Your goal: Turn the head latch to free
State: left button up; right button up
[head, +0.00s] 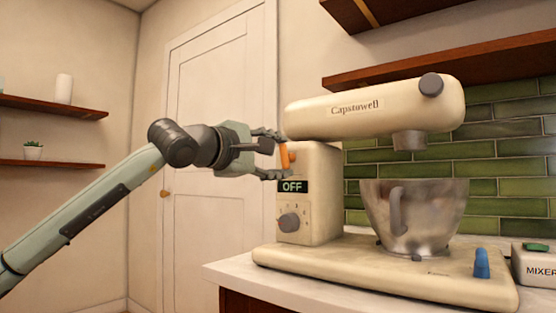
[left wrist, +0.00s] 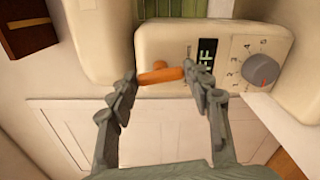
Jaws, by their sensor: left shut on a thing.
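The cream stand mixer (head: 325,205) stands on the counter, with its head (head: 375,105) above the steel bowl (head: 415,210). The orange head latch (head: 284,156) is on the upper back part of the mixer's column. My left gripper (head: 275,155) is at the latch, with its fingers on either side of it. In the left wrist view the latch (left wrist: 160,76) lies between the two fingertips (left wrist: 160,85), and the gripper is shut on it. Parts of the latch are hidden by the fingers. My right gripper is not in view.
The display (head: 292,186) reads OFF, above a grey speed dial (head: 289,222). A blue lever (head: 481,263) stands on the mixer's base. A box marked MIXER (head: 538,268) is at the right. Wooden shelves (head: 450,60) hang above the mixer.

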pick_arm(q)
jog(key=shift+m, duration=1.2)
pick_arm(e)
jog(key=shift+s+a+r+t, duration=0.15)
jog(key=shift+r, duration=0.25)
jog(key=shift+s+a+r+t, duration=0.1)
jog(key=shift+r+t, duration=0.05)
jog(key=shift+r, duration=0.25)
pick_arm(q)
jog(key=o, duration=1.2)
jog(key=shift+c, duration=0.2)
jog(key=v, duration=1.2)
